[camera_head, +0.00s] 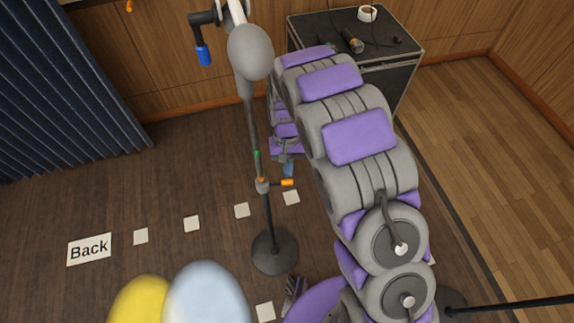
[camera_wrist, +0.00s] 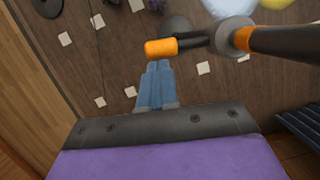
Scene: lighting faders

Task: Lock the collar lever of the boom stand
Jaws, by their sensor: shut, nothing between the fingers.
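The boom stand rises from a round dark base (camera_head: 275,251) on the floor. Its collar (camera_head: 263,186) sits low on the pole, with a short orange-tipped lever (camera_head: 287,183) sticking out to the right. In the wrist view the collar (camera_wrist: 235,36) is at upper right, and its orange lever tip (camera_wrist: 160,48) points left. My gripper (camera_head: 288,169) is shut and empty, partly hidden behind my arm in the head view. In the wrist view the blue fingertips (camera_wrist: 158,65) are just below the lever tip. I cannot tell whether they touch it.
A black case (camera_head: 305,23) stands behind. Yellow (camera_head: 142,302) and pale blue (camera_head: 206,295) rounded objects are in front.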

